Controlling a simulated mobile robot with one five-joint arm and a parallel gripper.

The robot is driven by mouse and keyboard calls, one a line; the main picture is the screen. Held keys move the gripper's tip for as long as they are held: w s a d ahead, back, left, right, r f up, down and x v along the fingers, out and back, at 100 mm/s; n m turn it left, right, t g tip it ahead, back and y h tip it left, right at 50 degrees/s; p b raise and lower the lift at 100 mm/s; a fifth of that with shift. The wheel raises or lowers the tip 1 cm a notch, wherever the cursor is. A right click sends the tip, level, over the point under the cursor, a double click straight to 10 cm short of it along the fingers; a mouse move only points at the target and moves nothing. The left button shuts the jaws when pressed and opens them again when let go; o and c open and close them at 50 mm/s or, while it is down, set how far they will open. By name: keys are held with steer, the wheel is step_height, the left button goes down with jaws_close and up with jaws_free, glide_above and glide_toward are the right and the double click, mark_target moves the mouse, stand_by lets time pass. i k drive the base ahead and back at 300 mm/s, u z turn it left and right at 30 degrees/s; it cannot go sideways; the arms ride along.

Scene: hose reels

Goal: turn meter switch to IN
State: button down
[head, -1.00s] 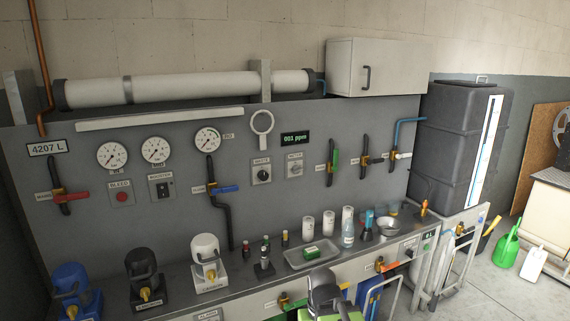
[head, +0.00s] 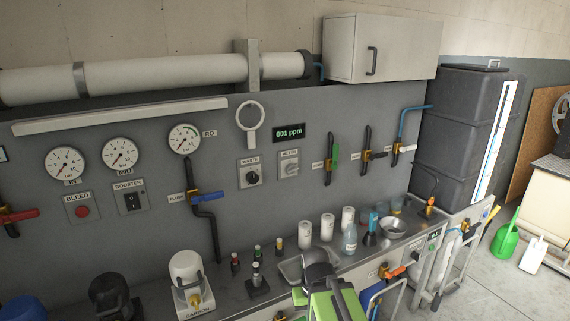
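The meter switch (head: 289,164) is a small light grey plate with a round grey knob, under a METER label. It is on the grey wall panel (head: 245,215), right of the waste switch and below the digital display reading 001 ppm. The knob's setting is too small to read. My gripper (head: 318,272), dark grey with green parts of my arm below it, is at the bottom middle, well below the switch and apart from it. Its fingertips cannot be made out.
The waste switch (head: 250,174) with a black knob sits just left. A handle with green (head: 332,160) is to the right. Below, the bench (head: 225,297) holds white cups (head: 326,227), bottles, a metal bowl (head: 392,228) and a tray. A dark tank (head: 450,135) stands at right.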

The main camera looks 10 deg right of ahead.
mark_target(290, 169)
steer(key=u, duration=5.3)
steer(key=i, duration=0.15)
steer(key=z, duration=2.15)
steer(key=k, duration=1.35)
steer(key=z, duration=1.1)
steer(key=i, duration=1)
steer(key=u, duration=0.15)
